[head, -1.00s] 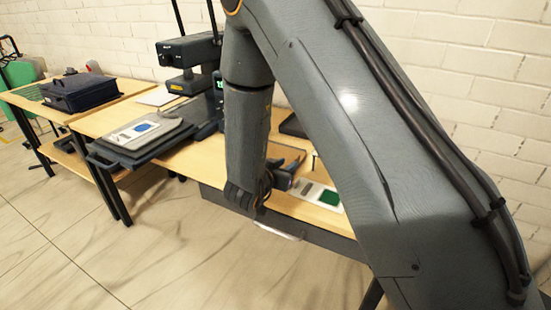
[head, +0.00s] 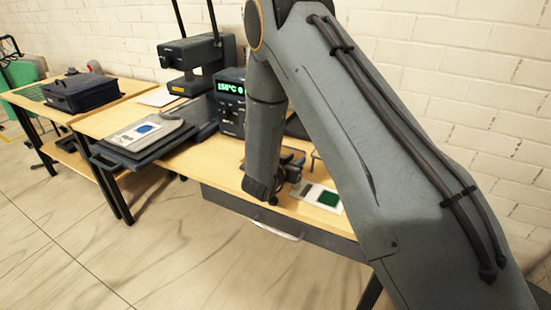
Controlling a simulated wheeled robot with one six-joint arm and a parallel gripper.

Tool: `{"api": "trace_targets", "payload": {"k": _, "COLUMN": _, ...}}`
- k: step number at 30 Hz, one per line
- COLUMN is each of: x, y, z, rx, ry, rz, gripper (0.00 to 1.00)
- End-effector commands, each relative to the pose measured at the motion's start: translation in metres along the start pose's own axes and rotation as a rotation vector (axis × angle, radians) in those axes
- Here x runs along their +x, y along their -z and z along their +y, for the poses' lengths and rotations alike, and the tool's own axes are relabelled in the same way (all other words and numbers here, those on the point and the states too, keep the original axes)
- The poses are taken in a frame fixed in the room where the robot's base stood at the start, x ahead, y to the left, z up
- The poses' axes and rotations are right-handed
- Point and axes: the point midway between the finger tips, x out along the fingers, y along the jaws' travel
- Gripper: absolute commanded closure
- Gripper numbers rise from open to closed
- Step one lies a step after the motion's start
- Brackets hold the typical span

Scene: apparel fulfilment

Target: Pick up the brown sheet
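My gripper (head: 291,175) is over the table, just right of my dark wrist. Its fingers are small and mostly hidden by my arm, so I cannot tell whether they are open or shut. A brownish patch (head: 290,155), likely the brown sheet, shows right behind the gripper, between my two arm links. Most of it is hidden, and I cannot tell whether the gripper touches it.
A heat press with a grey lower platen (head: 125,155) stands left, bearing a pale card with a blue patch (head: 143,128). A white card with a green patch (head: 328,198) lies right of my gripper. A dark case (head: 80,93) sits far left.

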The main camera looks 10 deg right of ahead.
Motion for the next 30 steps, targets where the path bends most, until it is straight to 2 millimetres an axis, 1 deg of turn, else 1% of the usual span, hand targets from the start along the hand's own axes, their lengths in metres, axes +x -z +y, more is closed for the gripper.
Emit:
{"api": "trace_targets", "payload": {"k": 1, "x": 0.000, "y": 0.000, "z": 0.000, "rx": 0.000, "ry": 0.000, "rz": 0.000, "gripper": 0.78}}
{"api": "trace_targets", "payload": {"k": 5, "x": 0.000, "y": 0.000, "z": 0.000, "rx": 0.000, "ry": 0.000, "rz": 0.000, "gripper": 1.00}}
{"api": "trace_targets", "payload": {"k": 20, "x": -0.001, "y": 0.003, "z": 0.000, "rx": 0.000, "ry": 0.000, "rz": 0.000, "gripper": 1.00}}
{"api": "trace_targets", "payload": {"k": 30, "x": -0.007, "y": 0.025, "z": 0.002, "rx": 0.002, "ry": -0.003, "rz": 0.000, "gripper": 1.00}}
